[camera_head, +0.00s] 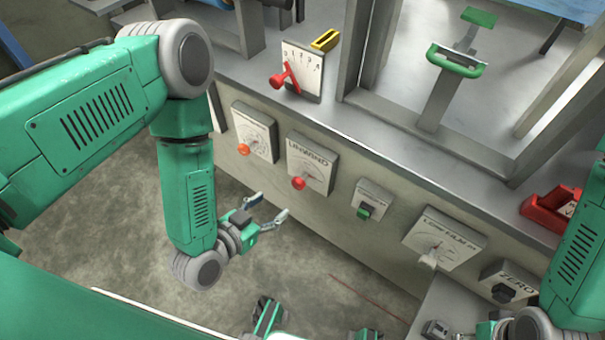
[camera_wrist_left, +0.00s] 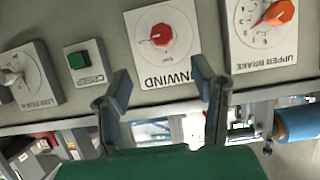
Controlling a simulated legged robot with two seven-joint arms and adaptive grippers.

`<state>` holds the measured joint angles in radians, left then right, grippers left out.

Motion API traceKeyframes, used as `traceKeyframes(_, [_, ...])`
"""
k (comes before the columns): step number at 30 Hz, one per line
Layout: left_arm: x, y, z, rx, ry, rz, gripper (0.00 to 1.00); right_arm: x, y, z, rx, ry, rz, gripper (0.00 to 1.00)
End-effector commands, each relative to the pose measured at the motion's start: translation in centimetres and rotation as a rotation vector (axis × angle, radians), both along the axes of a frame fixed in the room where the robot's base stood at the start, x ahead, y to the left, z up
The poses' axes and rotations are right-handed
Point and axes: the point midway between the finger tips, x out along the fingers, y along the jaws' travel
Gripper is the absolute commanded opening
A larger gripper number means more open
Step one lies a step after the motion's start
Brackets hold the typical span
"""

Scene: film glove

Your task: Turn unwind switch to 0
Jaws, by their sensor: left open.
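The unwind switch is a red knob (camera_head: 299,183) on a white dial plate labelled UNWIND (camera_head: 318,160), on the front of the grey machine. In the left wrist view the picture is upside down, and the red knob (camera_wrist_left: 161,35) sits on its square plate (camera_wrist_left: 180,68) just beyond the fingers. My left gripper (camera_head: 270,207) is open and empty, below and left of the knob and apart from it. Its fingers also show in the left wrist view (camera_wrist_left: 163,88), spread on both sides of the plate. My right arm is at the lower right; its gripper is mostly unclear.
The upper brake dial (camera_head: 253,135) with an orange knob is left of the switch. A green button box (camera_head: 370,200), a film dial (camera_head: 443,240) and a ZERO box (camera_head: 508,285) are to its right. A red lever box (camera_head: 300,72) stands on the ledge above.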

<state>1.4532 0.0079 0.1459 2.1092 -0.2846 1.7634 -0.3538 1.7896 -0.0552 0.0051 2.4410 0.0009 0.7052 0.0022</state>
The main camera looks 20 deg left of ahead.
Motion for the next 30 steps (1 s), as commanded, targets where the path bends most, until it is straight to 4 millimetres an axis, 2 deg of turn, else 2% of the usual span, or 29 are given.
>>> traceKeyframes(12, [7.4, -1.5, -3.8, -0.018, 0.000, 0.003, 0.53, 0.0, 0.0, -2.5, 0.000, 0.001, -0.001, 0.40])
traceKeyframes(18, [10.1, -2.9, -4.8, -0.012, 0.001, 0.001, 0.53, 0.0, 0.0, -3.3, 0.000, 0.000, 0.000, 0.40])
traceKeyframes(24, [11.2, -3.7, -5.1, -0.008, 0.004, 0.000, 0.53, 0.0, -0.1, -3.6, 0.000, 0.000, -0.001, 0.40])
traceKeyframes(30, [11.3, -3.3, -5.2, -0.013, 0.005, 0.001, 0.53, 0.0, -0.1, -3.6, -0.001, 0.000, -0.001, 0.40])
